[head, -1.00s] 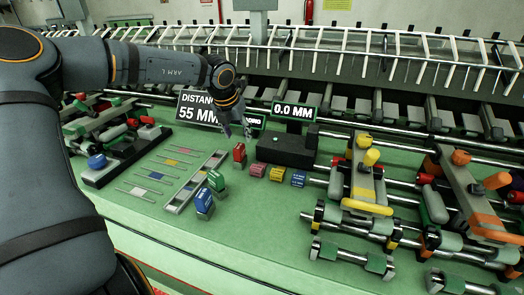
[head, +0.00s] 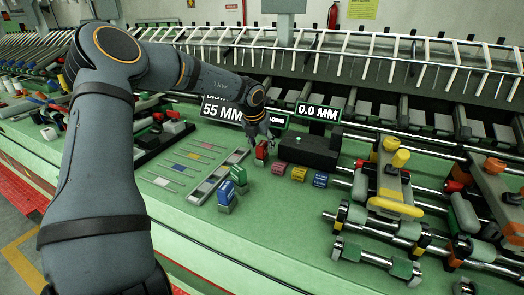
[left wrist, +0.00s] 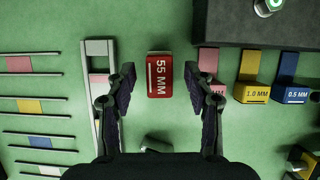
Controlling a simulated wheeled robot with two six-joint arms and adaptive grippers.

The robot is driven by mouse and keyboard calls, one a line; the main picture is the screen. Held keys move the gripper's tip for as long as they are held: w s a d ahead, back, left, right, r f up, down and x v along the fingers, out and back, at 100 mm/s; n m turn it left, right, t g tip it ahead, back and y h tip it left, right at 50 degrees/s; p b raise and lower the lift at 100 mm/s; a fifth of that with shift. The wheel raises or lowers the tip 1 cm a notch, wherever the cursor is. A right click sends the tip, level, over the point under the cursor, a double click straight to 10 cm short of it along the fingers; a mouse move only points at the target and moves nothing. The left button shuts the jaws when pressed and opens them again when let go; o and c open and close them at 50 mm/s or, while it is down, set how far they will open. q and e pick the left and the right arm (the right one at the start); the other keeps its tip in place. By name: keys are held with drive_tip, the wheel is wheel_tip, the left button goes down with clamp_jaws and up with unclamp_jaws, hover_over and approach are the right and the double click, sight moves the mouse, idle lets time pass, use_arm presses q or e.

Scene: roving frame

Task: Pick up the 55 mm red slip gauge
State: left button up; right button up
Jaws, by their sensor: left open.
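The red slip gauge (head: 261,152) stands on the green bench, left of the dark block with the 0.0 MM display. In the left wrist view the red gauge (left wrist: 159,75) carries the label 55 MM and lies ahead of and between the two fingers. My left gripper (head: 262,137) is over the red gauge in the head view. In the left wrist view my left gripper (left wrist: 160,80) is open, with a gap between each finger and the gauge. My right gripper is not in view.
A green gauge (head: 239,176) and a blue gauge (head: 227,195) stand to the left and nearer. Pink (head: 279,168), yellow (head: 299,174) and blue (head: 320,180) blocks sit to the right. A grey slotted rail (head: 208,187) lies left. The dark display base (head: 308,150) stands close behind.

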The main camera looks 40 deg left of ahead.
use_arm(q)
drive_tip(key=shift+x, duration=0.9)
drive_tip(key=shift+s+r, duration=0.1)
drive_tip(key=shift+s, duration=0.05)
drive_tip(key=shift+c, duration=1)
drive_tip(key=c, duration=0.7)
clamp_jaws()
drive_tip(key=shift+r, duration=0.1)
